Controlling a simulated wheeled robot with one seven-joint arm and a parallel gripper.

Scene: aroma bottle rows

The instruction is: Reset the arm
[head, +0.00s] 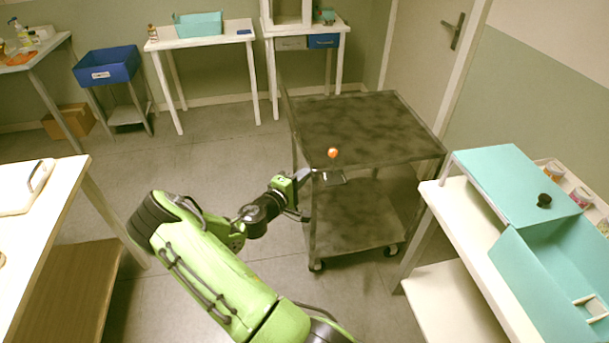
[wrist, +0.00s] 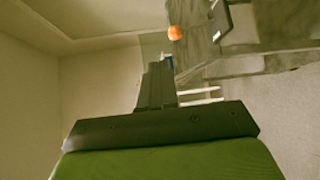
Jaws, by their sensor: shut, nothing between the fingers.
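My arm reaches out from the bottom of the head view, green with dark joints. My gripper (head: 305,175) is at its end, near the front left edge of the dark cart (head: 360,115). In the wrist view the gripper's fingers (wrist: 157,72) are together, with nothing seen between them. A small orange ball (head: 333,153) is at the cart's front edge, beyond the fingers and apart from them. It also shows in the wrist view (wrist: 175,33).
A white table (head: 450,205) with teal boxes (head: 515,170) stands at right. Another white table (head: 60,195) is at left. A blue bin (head: 107,65) and white desks (head: 205,41) line the back wall. Open floor (head: 205,150) lies between left table and cart.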

